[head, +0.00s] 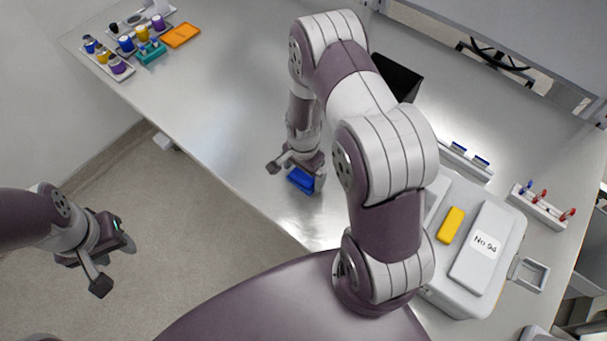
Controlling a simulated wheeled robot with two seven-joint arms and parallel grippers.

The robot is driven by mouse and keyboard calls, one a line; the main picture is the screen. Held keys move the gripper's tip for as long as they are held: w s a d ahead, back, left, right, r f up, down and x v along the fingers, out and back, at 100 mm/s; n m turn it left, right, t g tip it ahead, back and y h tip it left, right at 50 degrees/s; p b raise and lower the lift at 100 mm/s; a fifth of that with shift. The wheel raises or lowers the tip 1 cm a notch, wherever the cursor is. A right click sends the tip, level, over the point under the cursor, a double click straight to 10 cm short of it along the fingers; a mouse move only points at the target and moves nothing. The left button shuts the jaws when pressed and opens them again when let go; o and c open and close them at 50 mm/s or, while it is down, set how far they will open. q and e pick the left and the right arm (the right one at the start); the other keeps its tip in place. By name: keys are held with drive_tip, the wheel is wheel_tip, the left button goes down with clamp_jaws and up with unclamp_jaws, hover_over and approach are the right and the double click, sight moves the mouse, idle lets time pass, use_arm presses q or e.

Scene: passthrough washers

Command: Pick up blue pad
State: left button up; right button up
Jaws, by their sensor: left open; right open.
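The blue pad (301,181) lies on the metal table near its front edge, in the middle of the head view. My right gripper (295,172) is open, with its fingers right over and around the pad. One finger stands to the left of the pad and the other at its right end. I cannot tell whether the fingers touch it. Part of the pad is hidden by the gripper. My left gripper (117,267) is open and empty over the floor at the left, well away from the table.
A grey case (513,226) with a yellow block (451,225) on top stands at the right. A black box (398,76) is behind my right arm. A rack with red and blue items (537,206) is far right. Several coloured jars and an orange tray (181,35) sit at the far left. The table left of the pad is clear.

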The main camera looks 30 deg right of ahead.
drive_tip(key=shift+s, duration=0.1)
drive_tip(key=shift+s+d, duration=0.1)
drive_tip(key=c, duration=1)
drive_tip(key=shift+r, duration=0.1)
drive_tip(key=shift+r, duration=0.3)
drive_tip(key=r+b, duration=0.1)
drive_tip(key=r, duration=0.1)
drive_tip(key=d+r+b, duration=0.1)
drive_tip(key=shift+s+d+r, duration=0.1)
drive_tip(key=shift+s+r, duration=0.05)
drive_tip(key=shift+r, duration=0.25)
drive_tip(key=s+d+r, duration=0.1)
drive_tip(key=d+r, duration=0.1)
drive_tip(key=d, duration=0.1)
drive_tip(key=s+d+r+b, duration=0.1)
drive_tip(key=s+d+r, duration=0.1)
drive_tip(key=d, duration=0.1)
drive_tip(key=s+d+r+b, duration=0.1)
drive_tip(key=d+r, duration=0.1)
drive_tip(key=d, duration=0.1)
drive_tip(key=shift+s+d+r, duration=0.15)
drive_tip(key=shift+d+r, duration=0.05)
drive_tip(key=shift+r, duration=0.05)
